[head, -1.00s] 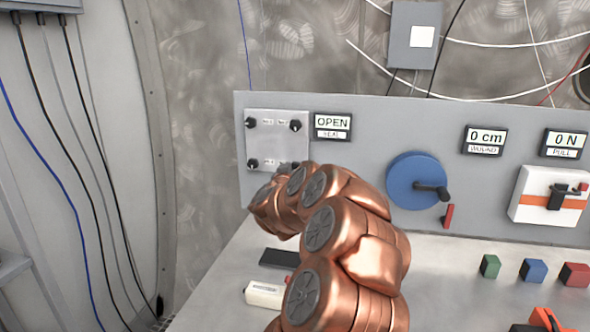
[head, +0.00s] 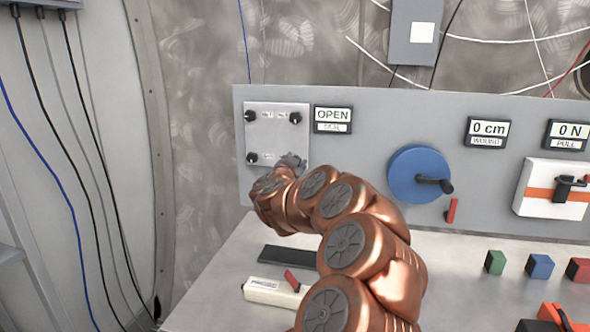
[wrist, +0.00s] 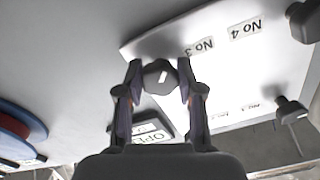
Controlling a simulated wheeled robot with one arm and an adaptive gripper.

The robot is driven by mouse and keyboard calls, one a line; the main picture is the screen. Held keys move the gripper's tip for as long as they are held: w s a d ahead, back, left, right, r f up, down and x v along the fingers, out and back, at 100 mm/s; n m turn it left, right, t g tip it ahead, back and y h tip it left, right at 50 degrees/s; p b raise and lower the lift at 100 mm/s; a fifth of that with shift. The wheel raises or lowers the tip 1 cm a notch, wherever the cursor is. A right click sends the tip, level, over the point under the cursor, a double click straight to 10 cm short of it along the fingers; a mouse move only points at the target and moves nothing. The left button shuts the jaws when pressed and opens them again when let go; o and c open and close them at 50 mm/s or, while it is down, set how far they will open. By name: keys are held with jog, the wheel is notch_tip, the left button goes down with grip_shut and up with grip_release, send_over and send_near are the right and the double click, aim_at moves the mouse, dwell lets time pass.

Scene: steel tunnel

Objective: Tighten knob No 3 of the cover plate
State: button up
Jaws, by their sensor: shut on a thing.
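The cover plate (head: 272,137) is a pale square plate on the upper left of the grey panel. Its upper left (head: 250,116), upper right (head: 295,118) and lower left (head: 251,158) dark knobs show. My gripper (head: 293,160) is at its lower right corner. In the wrist view, where the plate looks upside down, my gripper (wrist: 160,75) is shut on knob No 3 (wrist: 159,78), a dark knob with a white mark, beside the "No 3" label (wrist: 201,46). The knob by "No 4" (wrist: 305,20) stands clear of the fingers.
An "OPEN / SEAL" display (head: 333,120) sits right of the plate. A blue wheel with a black crank (head: 415,175) is further right. On the bench lie a black bar (head: 288,258), a white box (head: 274,291) and coloured blocks (head: 540,266).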

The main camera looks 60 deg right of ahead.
jog(key=m+b, duration=0.1)
jog(key=m, duration=0.1)
jog(key=m+b, duration=0.1)
jog(key=shift+f+m, duration=0.2)
jog(key=shift+m, duration=0.2)
jog(key=shift+m+b, duration=1.5)
jog(key=shift+m, duration=0.8)
jog(key=shift+r, duration=0.1)
jog(key=o, duration=1.2)
jog(key=shift+c, duration=0.2)
jog(key=shift+r, duration=0.1)
jog(key=v, duration=1.2)
